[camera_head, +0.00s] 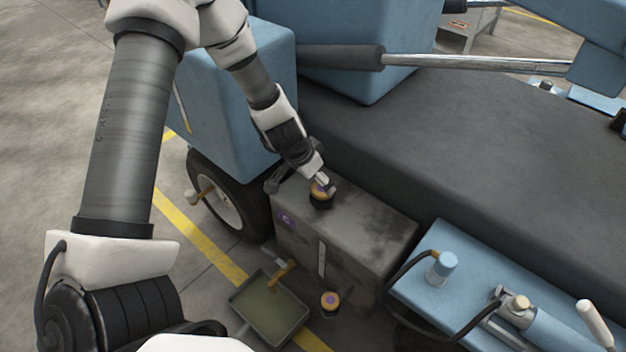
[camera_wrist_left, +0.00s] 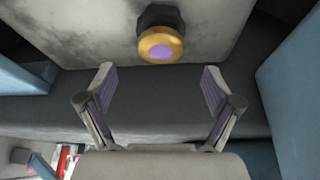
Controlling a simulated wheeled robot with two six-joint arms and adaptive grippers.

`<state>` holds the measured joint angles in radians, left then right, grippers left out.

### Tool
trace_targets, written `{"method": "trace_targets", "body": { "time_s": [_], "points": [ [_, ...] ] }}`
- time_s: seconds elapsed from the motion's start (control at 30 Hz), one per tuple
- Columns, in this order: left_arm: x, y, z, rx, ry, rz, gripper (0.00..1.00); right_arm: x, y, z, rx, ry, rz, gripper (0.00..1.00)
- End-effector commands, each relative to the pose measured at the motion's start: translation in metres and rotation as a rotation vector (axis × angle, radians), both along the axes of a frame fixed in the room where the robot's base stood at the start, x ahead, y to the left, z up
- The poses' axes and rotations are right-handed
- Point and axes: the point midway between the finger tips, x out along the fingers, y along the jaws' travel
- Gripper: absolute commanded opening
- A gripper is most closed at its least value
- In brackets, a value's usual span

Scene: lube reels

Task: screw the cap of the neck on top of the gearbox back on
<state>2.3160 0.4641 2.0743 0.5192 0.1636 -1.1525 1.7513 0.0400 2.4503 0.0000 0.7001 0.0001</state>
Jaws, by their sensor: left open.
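The gearbox (camera_head: 345,235) is a grey, dark-stained box beside the wheel in the head view. On its top stands a black neck (camera_head: 321,203) with a gold-rimmed, purple-centred cap (camera_head: 318,192) on it. The cap (camera_wrist_left: 160,46) and black neck (camera_wrist_left: 159,16) also show in the left wrist view. Whether the cap is tight cannot be told. My left gripper (camera_head: 325,182) is at the cap in the head view, partly covering it. In the wrist view my left gripper (camera_wrist_left: 158,88) is open and empty, with the cap just beyond its fingertips, roughly centred. My right gripper is not in view.
A second gold-and-purple cap (camera_head: 330,300) sits low at the gearbox's front. A drain tray (camera_head: 258,335) lies on the floor. The wheel (camera_head: 222,195) and blue tank (camera_head: 240,100) stand left. A blue bench (camera_head: 440,300) with hoses stands right.

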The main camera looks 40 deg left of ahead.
Motion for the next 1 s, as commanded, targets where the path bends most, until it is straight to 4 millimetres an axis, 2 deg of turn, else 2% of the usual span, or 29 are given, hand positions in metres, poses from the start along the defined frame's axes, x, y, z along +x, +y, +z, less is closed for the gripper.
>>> {"method": "trace_targets", "body": {
  "time_s": [0.03, 0.2, 0.53, 0.57, 0.6, 0.73, 0.9, 1.0],
  "points": [
    [0.003, -0.001, -0.02, 0.001, 0.001, -0.002, 0.9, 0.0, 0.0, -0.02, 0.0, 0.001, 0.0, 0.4],
    [0.015, -0.004, -0.045, 0.001, 0.0, -0.002, 0.9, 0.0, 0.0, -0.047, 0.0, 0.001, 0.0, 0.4],
    [0.019, -0.004, -0.047, 0.0, 0.0, -0.001, 0.9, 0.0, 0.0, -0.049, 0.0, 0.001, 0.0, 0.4],
    [0.019, -0.004, -0.047, 0.0, 0.0, -0.001, 0.83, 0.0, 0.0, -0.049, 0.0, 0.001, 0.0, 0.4],
    [0.019, -0.004, -0.047, 0.0, 0.0, -0.001, 0.69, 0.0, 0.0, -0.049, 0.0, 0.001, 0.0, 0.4],
    [0.019, -0.004, -0.047, 0.0, 0.0, -0.001, 0.23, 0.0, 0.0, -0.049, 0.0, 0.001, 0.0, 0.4],
    [0.019, -0.004, -0.046, -0.001, 0.0, -0.019, 0.22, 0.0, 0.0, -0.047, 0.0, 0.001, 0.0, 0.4],
    [0.019, -0.003, -0.046, -0.002, 0.0, -0.154, 0.22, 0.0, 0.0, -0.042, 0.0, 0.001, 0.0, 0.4]
  ]
}}
